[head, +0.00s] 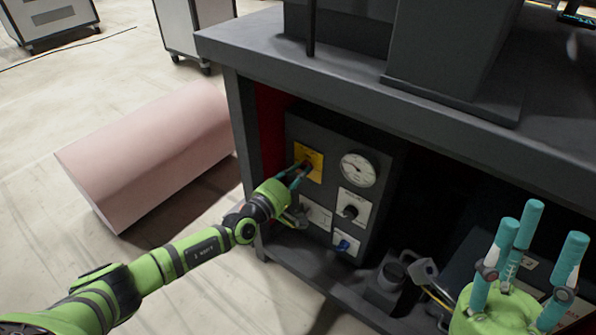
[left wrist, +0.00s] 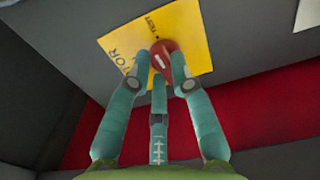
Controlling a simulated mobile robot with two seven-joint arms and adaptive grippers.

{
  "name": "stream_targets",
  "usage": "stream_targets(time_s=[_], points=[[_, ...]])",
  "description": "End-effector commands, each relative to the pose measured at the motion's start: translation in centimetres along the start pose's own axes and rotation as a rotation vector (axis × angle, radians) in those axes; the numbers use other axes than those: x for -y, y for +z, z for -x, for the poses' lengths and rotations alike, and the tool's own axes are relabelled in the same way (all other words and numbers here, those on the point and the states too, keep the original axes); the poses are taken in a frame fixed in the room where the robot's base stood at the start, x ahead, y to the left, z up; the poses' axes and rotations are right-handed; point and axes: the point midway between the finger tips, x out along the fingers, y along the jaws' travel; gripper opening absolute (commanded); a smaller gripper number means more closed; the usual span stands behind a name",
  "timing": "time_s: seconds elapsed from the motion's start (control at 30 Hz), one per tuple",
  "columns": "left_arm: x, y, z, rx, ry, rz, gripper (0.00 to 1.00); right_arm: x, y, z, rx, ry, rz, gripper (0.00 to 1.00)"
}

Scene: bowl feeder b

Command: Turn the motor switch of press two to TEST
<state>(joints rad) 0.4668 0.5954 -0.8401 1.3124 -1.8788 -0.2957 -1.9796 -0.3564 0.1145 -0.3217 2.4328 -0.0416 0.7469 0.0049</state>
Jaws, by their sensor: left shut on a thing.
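The motor switch is a red knob (left wrist: 161,58) on a yellow plate (head: 316,157) at the upper left of a dark control panel. The yellow plate also shows in the left wrist view (left wrist: 192,28), with the lettering TEST and part of MOTOR. A white line on the knob lies roughly along the direction of the TEST lettering; I cannot tell its exact setting. My left gripper (head: 302,169) is shut on the knob, its teal fingers around it. My right gripper (head: 530,245) stands at the lower right, fingers apart and empty, away from the panel.
The panel carries a round gauge (head: 358,170), a black knob (head: 350,211) and a blue switch (head: 344,246). It sits under a dark tabletop (head: 400,110) in a recess with a red side wall. A pink block (head: 150,150) lies on the floor at left.

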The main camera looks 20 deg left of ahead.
Motion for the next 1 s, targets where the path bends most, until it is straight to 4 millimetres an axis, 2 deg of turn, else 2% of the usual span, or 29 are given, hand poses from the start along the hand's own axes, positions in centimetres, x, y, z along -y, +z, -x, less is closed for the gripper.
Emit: stream_targets(time_s=[0.3,0.73,0.77,0.8,1.0], points=[[0.00,0.04,-0.02,0.000,0.001,-0.079,0.00,0.45,0.17,-0.27,0.030,-0.013,-0.007,0.40],[0.02,0.03,-0.02,0.000,0.001,-0.088,0.00,0.45,0.31,-0.21,0.034,-0.013,-0.006,0.40],[0.01,0.03,-0.02,0.000,0.001,-0.088,0.30,0.45,0.32,-0.20,0.034,-0.013,-0.006,0.40],[0.01,0.02,-0.02,0.000,0.001,-0.088,0.46,0.44,0.32,-0.20,0.033,-0.012,-0.006,0.40],[0.02,0.03,-0.02,0.000,0.001,-0.087,0.46,0.32,0.34,-0.21,0.032,-0.008,-0.003,0.40]])
